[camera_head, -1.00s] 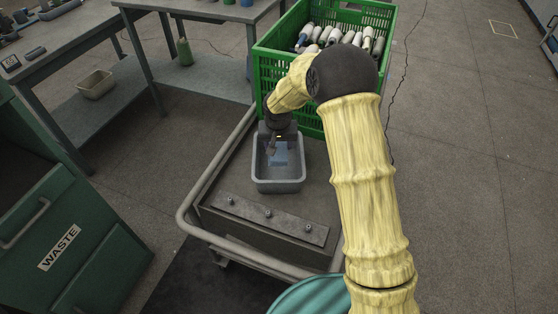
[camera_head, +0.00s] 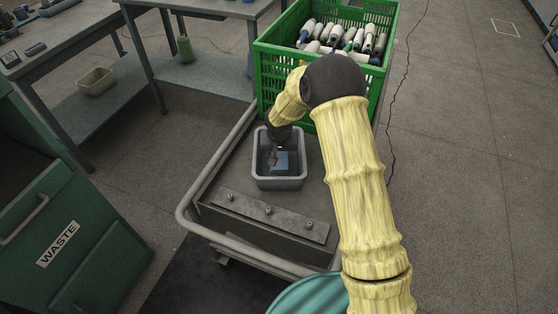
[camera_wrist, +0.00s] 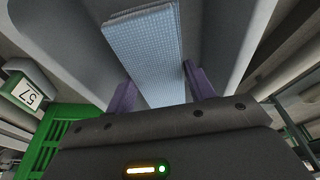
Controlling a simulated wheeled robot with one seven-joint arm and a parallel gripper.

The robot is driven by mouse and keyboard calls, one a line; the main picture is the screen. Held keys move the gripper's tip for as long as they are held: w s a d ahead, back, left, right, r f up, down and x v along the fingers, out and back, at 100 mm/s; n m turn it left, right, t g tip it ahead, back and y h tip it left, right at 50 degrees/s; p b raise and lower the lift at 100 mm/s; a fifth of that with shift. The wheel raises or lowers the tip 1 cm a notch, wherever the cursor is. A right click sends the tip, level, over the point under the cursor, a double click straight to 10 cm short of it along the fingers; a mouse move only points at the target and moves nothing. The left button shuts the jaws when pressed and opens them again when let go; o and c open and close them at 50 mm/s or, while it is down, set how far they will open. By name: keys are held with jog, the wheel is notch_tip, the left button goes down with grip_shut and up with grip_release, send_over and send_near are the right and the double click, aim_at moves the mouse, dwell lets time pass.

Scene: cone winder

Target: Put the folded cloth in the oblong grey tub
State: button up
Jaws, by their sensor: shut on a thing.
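The folded cloth (camera_head: 288,164) is light blue with a fine check. In the wrist view the cloth (camera_wrist: 152,50) stands between the two purple fingers of my gripper (camera_wrist: 158,92), which is shut on it. The oblong grey tub (camera_head: 281,184) sits on the cart. My gripper (camera_head: 274,157) reaches down into the tub, and the cloth is inside its rim, low in the shade. The tub's pale walls (camera_wrist: 225,35) surround the cloth in the wrist view. I cannot tell whether the cloth touches the tub floor.
A green crate (camera_head: 268,75) of yarn cones stands just behind the tub. The cart (camera_head: 313,190) has a raised bolted bar (camera_head: 268,211) and a tube rail (camera_head: 183,215). A green waste bin (camera_head: 65,250) is at left, and a beige tub (camera_head: 96,83) lies on a bench shelf.

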aim_at(279, 160)
jog(key=shift+f, duration=0.1)
jog(key=shift+f+b, duration=0.4)
jog(key=shift+f, duration=1.35)
jog(key=shift+f, duration=0.15)
jog(key=o, duration=1)
jog(key=shift+c, duration=0.2)
